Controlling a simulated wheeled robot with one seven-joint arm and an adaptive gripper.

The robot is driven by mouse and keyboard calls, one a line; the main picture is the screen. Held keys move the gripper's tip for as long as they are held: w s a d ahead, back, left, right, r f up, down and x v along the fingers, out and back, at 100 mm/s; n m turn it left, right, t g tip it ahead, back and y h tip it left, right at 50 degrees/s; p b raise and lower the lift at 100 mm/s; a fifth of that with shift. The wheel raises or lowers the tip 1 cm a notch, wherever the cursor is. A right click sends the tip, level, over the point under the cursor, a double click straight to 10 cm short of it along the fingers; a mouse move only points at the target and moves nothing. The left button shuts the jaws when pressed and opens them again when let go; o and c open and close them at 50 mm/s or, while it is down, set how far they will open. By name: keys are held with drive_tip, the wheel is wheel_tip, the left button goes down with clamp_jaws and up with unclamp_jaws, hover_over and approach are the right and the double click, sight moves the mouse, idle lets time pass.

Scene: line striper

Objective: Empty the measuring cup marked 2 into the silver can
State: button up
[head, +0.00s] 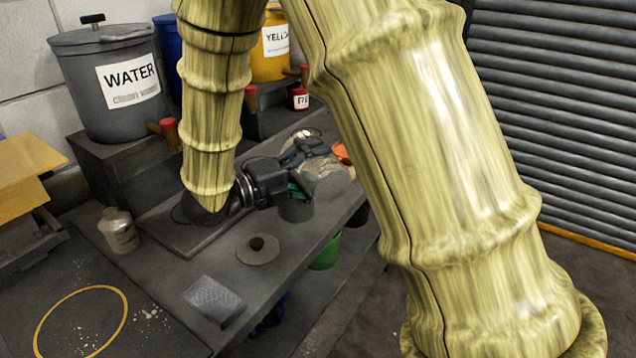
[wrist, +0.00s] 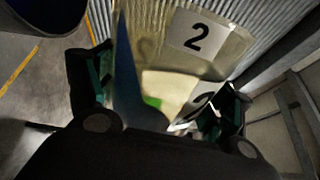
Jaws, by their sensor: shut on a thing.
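My gripper (head: 300,168) is shut on a clear measuring cup (head: 328,178) over the bench's right side. In the wrist view, the cup (wrist: 185,65) sits between my two finger pads (wrist: 160,98) and carries a white label with a black 2. Pale cream material and a small green patch show in or through it. The cup looks tilted, but I cannot tell whether anything flows out. A dark grey can (head: 295,209) shows just below my gripper, partly hidden by it; I cannot tell whether it is the silver can.
A grey WATER bin (head: 108,85) and a yellow bin (head: 270,55) stand at the back. A round lid (head: 258,250), a grey block (head: 212,298) and a small bottle (head: 118,231) rest near the front. A green bucket (head: 325,254) is below the bench edge. My arm hides much of the right.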

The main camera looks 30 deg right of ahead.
drive_tip(key=shift+w+f+b, duration=0.35)
drive_tip(key=shift+w+b, duration=0.1)
drive_tip(key=shift+b, duration=2.65)
drive_tip(key=b, duration=0.5)
drive_tip(key=shift+r+n, duration=0.1)
drive_tip(key=shift+n, duration=0.2)
drive_tip(key=b, duration=0.6)
drive_tip(key=shift+s+r+b, duration=0.15)
drive_tip(key=shift+s+b, duration=0.2)
drive_tip(key=shift+s, duration=0.05)
drive_tip(key=shift+s+r+b, duration=0.2)
drive_tip(key=shift+s+b, duration=0.1)
drive_tip(key=shift+b, duration=0.95)
drive_tip(key=shift+s+r, duration=0.1)
drive_tip(key=shift+r, duration=0.15)
drive_tip(key=shift+r+p, duration=0.2)
drive_tip(key=shift+p, duration=0.4)
